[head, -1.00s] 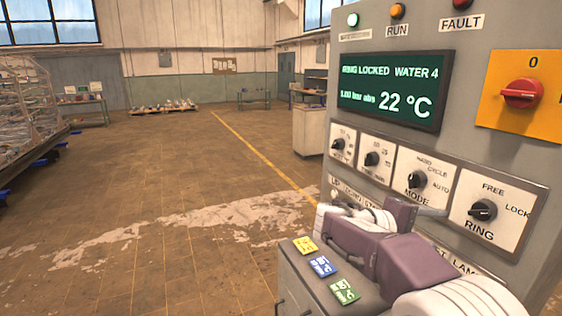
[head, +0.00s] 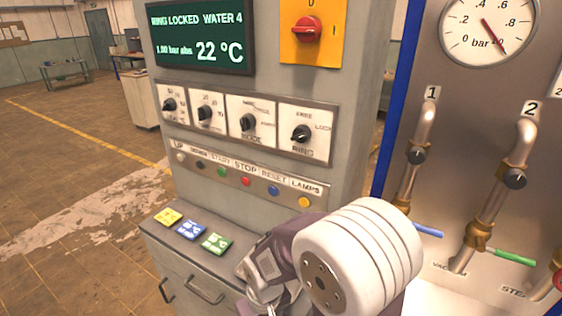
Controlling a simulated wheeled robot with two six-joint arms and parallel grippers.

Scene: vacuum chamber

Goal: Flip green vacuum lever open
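The green lever (head: 516,257) is at the lower right of the head view, on a brass valve (head: 478,236) low on the pipe marked 2. It points right and slightly down, across the steep pipe. A partly readable label that seems to say vacuum is just left of this pipe's foot. One of my arms, with a large white joint and purple links, fills the bottom centre, left of the lever and apart from it in the picture. I make out no fingertips of either gripper.
A blue lever (head: 428,230) sits on pipe 1, and a red handle (head: 558,281) is cut off at the right edge. A gauge (head: 488,28) is above. The grey control cabinet (head: 340,178) with knobs and buttons stands left of the pipe panel. Open floor lies further left.

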